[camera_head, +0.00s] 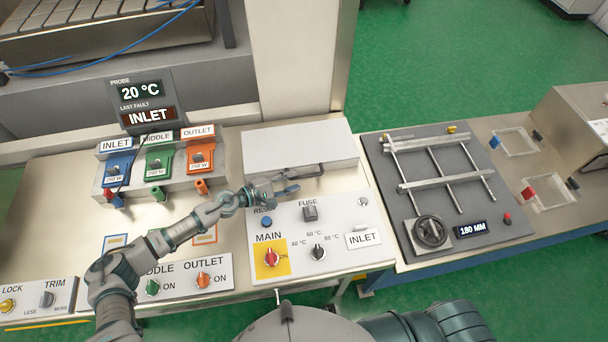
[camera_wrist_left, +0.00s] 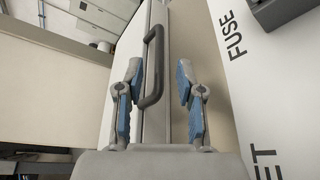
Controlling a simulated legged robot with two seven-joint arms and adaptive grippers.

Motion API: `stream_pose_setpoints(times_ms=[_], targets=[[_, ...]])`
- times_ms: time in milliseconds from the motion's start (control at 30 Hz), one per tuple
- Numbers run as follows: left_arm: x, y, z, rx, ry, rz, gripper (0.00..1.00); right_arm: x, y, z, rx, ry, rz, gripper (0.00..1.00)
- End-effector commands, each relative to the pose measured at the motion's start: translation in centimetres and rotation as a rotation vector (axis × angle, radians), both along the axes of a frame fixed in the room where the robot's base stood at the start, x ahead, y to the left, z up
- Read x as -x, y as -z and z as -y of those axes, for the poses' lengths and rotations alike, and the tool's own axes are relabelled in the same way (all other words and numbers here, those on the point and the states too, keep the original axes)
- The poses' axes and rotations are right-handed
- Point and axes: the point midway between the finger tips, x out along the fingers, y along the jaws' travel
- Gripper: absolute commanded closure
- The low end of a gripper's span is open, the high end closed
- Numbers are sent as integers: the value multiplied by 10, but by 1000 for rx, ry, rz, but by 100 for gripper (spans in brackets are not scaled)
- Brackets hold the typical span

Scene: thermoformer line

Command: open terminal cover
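The terminal cover is a pale grey box lid (camera_head: 298,146) at the back of the control panel, and it looks shut. Its dark bar handle (camera_head: 308,172) is on the near side; in the left wrist view the handle (camera_wrist_left: 153,68) stands between the fingers, closer to the left finger. My left gripper (camera_head: 288,186) is just in front of the cover near the handle. In the left wrist view the gripper (camera_wrist_left: 160,85) is open, with blue pads apart and nothing clasped. My right gripper is out of view.
The panel below holds a FUSE switch (camera_head: 310,212), a blue button (camera_head: 266,221), a red MAIN knob (camera_head: 271,257) and a temperature knob (camera_head: 318,252). Left stand blue, green and orange heater blocks (camera_head: 158,165) and a probe display (camera_head: 145,100). Right is a frame with a handwheel (camera_head: 431,231).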

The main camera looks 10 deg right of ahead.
Motion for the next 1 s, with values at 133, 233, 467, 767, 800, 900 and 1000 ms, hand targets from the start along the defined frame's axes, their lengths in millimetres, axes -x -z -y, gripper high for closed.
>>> stream_pose_setpoints(times_ms=[133, 233, 467, 767, 800, 900, 1000], targets=[[-8, 6, 26, 1, 1, -1, 63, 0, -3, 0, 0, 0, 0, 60], [-12, 8, 36, 0, 0, -1, 63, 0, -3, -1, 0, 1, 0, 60], [-15, 11, 44, 0, -1, -1, 63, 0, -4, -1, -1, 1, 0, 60], [-15, 11, 44, 0, -1, -1, 93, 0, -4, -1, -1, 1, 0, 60], [-15, 11, 44, 0, -1, -1, 100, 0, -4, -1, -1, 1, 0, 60], [-15, 11, 44, 0, -1, -1, 100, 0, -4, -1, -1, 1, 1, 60], [-14, 11, 44, 0, 0, -1, 100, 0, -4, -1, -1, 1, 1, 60]])
